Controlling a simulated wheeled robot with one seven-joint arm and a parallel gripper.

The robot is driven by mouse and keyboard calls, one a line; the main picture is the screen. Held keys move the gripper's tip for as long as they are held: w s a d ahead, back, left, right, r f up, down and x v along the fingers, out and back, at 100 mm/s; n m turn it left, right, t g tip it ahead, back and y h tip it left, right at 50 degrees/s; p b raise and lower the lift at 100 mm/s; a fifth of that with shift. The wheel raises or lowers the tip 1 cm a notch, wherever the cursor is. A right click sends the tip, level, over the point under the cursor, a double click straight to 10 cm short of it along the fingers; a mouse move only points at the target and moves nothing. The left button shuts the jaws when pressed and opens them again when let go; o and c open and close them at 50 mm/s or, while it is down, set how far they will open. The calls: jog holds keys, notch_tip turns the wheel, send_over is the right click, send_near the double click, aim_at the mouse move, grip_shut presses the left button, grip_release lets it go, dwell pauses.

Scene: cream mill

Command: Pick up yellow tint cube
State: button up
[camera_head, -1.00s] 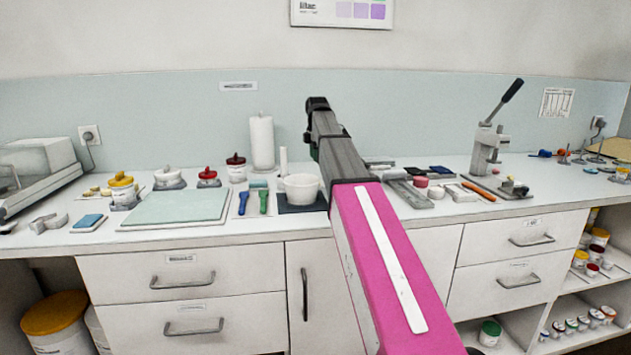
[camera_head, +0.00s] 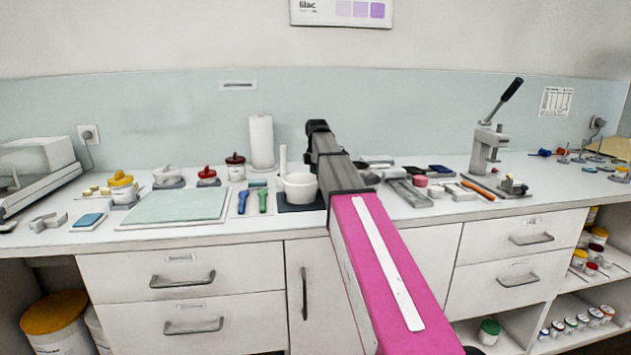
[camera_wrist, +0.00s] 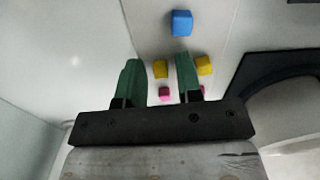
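In the wrist view my gripper (camera_wrist: 157,58) is open, with its two green fingers apart. A second yellow cube (camera_wrist: 204,65) lies just right of the right finger. A blue cube (camera_wrist: 181,22) lies beyond the fingertips. Two small pink cubes, one of them the left pink cube (camera_wrist: 165,93), show near the finger bases, partly covered. In the head view my arm hides the gripper's fingers and these cubes.
In the head view a white bowl (camera_head: 300,187) stands on a dark mat left of my arm, with a paper roll (camera_head: 261,142) behind. A lever press (camera_head: 487,150) stands right on the counter. A dark-edged object (camera_wrist: 270,75) is right in the wrist view.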

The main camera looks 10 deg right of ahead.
grip_shut()
notch_tip(320, 180, up, 10)
dwell(0.6)
